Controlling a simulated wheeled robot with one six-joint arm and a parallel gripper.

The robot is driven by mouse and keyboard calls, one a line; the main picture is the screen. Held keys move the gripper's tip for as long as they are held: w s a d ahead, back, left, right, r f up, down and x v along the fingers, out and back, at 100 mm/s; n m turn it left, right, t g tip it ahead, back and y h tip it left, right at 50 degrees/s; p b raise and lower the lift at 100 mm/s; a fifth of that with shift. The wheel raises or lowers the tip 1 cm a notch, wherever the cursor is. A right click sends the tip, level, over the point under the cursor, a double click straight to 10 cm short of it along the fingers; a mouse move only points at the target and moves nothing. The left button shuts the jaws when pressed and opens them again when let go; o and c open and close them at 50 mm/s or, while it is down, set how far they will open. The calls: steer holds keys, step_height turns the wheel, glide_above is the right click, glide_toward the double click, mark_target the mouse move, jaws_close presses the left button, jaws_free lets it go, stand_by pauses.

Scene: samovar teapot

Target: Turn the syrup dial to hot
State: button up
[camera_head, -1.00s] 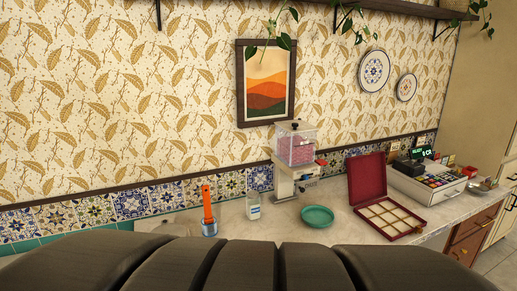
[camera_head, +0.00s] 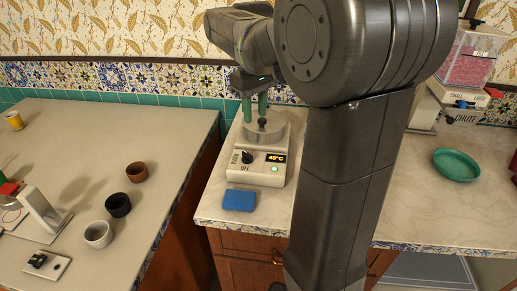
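A white warmer unit (camera_head: 258,172) stands on the marble counter, with a round metal pot (camera_head: 264,132) on top that has a black lid knob (camera_head: 262,122). Its front has a black dial (camera_head: 247,157) with "OFF" printed below it, a display (camera_head: 276,158) reading 45°C and a lit green button (camera_head: 275,170). No "syrup" or "hot" label is legible. My gripper (camera_head: 255,106) points down above the pot, behind the dial in the picture. Its two green fingers are apart with nothing seen between them. I cannot tell whether they touch the lid.
A blue sponge-like block (camera_head: 239,200) lies in front of the warmer. My arm hides the counter to its right; a green dish (camera_head: 456,165) and a pink-filled dispenser (camera_head: 468,60) stand beyond. Cups (camera_head: 118,205) stand on the separate left counter, across a gap.

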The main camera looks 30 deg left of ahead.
mark_target(247, 153)
steer(key=shift+n, duration=0.4)
steer(key=f, duration=0.4)
steer(key=a+f+b, duration=0.1)
steer(key=f, duration=0.4)
steer(key=a+f, duration=0.1)
steer(key=f, duration=0.3)
steer(key=shift+s+a+f+b, duration=0.15)
steer(key=shift+s+f+b, duration=0.15)
steer(key=shift+f+b, duration=0.1)
steer(key=shift+c, duration=0.4)
steer(key=shift+r, duration=0.1)
jaws_close()
